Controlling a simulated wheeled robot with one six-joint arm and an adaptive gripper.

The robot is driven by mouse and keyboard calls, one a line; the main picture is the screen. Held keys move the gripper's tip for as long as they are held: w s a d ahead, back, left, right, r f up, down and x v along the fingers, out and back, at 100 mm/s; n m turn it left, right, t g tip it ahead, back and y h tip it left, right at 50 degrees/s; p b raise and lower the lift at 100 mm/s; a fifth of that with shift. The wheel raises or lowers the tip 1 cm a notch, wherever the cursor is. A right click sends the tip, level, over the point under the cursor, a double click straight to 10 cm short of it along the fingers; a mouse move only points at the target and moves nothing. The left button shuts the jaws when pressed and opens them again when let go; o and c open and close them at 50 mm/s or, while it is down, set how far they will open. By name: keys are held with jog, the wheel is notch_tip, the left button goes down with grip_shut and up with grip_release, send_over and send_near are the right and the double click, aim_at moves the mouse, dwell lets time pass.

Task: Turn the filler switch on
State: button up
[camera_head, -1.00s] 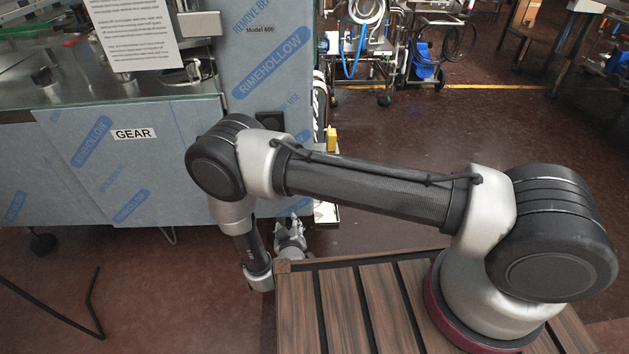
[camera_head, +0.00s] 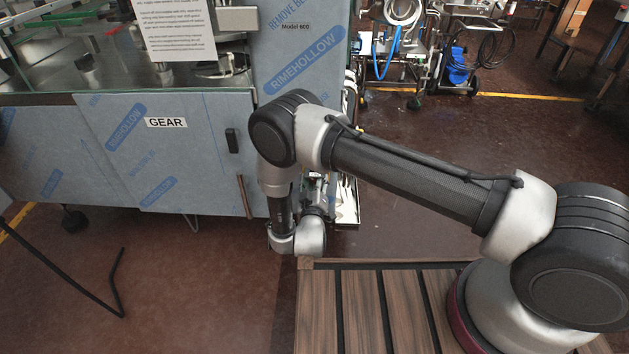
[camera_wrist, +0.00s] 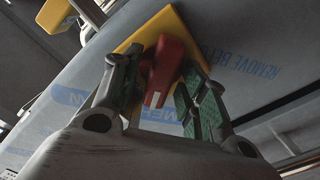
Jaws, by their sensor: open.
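The filler switch (camera_wrist: 165,68) is a red knob on a yellow plate (camera_wrist: 150,30), seen close up in the wrist view on a grey, film-covered panel. My gripper (camera_wrist: 160,88) is open, with one finger left of the red knob and the green-padded finger right of it. The knob shows between the fingertips; whether they touch it I cannot tell. In the head view my gripper (camera_head: 318,190) is by the right end of the blue-wrapped filler machine (camera_head: 160,190), partly hidden by my arm. The switch cannot be made out there.
The machine's door with a dark handle (camera_head: 231,140) is left of my arm. A black bent rod (camera_head: 105,295) shows at lower left. Floor at right is open.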

grip_shut()
jog(key=shift+m, duration=0.4)
jog(key=m, duration=0.2)
jog(key=shift+d+m, duration=0.1)
jog(key=shift+m, duration=2.1)
grip_release()
